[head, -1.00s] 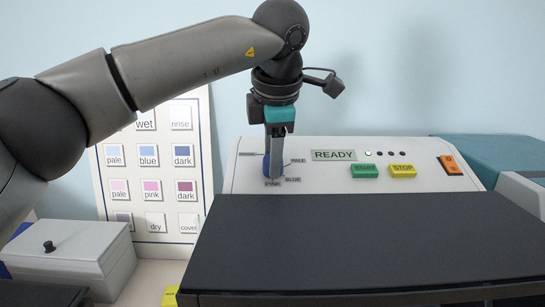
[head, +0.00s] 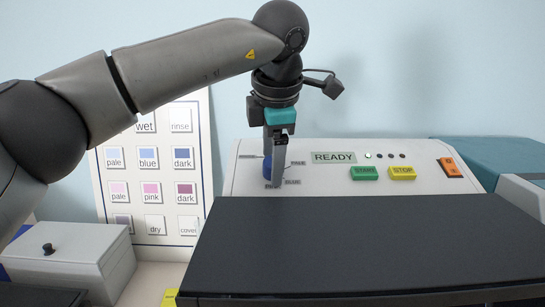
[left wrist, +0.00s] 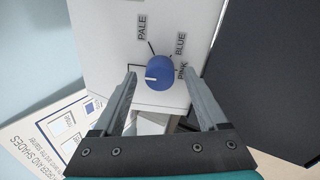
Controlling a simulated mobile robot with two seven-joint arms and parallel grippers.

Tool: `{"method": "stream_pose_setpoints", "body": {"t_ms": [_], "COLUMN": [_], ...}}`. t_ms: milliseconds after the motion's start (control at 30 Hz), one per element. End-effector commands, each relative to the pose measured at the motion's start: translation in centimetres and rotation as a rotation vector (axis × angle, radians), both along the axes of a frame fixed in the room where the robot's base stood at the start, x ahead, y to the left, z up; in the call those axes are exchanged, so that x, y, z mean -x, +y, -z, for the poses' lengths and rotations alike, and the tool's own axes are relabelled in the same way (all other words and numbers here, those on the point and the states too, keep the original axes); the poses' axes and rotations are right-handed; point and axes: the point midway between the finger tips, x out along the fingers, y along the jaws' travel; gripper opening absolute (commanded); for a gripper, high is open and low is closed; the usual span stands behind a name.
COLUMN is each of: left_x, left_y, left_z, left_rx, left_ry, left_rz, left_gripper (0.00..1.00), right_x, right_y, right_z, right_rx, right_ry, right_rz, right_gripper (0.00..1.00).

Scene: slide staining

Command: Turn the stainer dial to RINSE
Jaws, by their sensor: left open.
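The blue stainer dial (head: 266,166) is on the sloped white panel, partly hidden by my left gripper (head: 275,184) in the head view. In the left wrist view the dial (left wrist: 162,70) shows whole, and its white mark points left, close to the left-hand tick line. PALE, BLUE and PINK are readable there; the label at the left tick is not. In the head view a small label (head: 248,156) left of the dial is too blurred to read surely. My left gripper (left wrist: 160,78) is open, its fingers on either side of the dial with visible gaps. My right gripper is not in view.
A READY display (head: 333,157), a green button (head: 364,173), a yellow STOP button (head: 402,173) and an orange switch (head: 450,167) are right of the dial. The dark stainer lid (head: 350,240) lies in front. A chart (head: 150,220) and grey box (head: 70,255) stand left.

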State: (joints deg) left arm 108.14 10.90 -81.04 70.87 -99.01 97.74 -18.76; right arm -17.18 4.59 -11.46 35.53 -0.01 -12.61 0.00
Motion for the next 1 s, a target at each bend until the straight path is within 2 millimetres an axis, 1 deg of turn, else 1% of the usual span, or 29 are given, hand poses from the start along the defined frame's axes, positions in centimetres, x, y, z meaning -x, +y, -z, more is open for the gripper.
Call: {"method": "stream_pose_setpoints", "body": {"t_ms": [133, 267, 367, 600, 700, 833, 1000], "left_x": [0.1, 0.5, 1.2, 3.6, 4.5, 5.4, 6.0], "left_y": [0.0, -0.1, -0.2, -0.4, -0.5, -0.6, -0.6], "left_z": [-0.1, -1.2, -3.0, -8.5, -10.5, -12.4, -13.7], "left_rx": [0.0, 0.0, 0.001, 0.001, 0.0, 0.001, 0.0], "left_ry": [0.0, -0.001, -0.004, -0.004, -0.003, -0.001, 0.0], "left_rz": [0.0, 0.001, 0.002, 0.001, 0.0, 0.0, 0.0], "left_gripper": [0.75, 0.75, 0.75, 0.75, 0.75, 0.75, 0.75], "right_x": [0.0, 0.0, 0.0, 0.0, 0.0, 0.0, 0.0], "right_y": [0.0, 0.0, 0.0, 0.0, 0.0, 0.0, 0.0], "right_z": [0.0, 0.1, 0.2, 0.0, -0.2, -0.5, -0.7], "right_rx": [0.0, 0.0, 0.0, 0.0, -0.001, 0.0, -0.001], "right_ry": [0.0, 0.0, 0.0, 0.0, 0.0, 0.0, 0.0], "right_rz": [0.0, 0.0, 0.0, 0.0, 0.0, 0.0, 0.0], "right_gripper": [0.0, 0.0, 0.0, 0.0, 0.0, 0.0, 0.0]}}
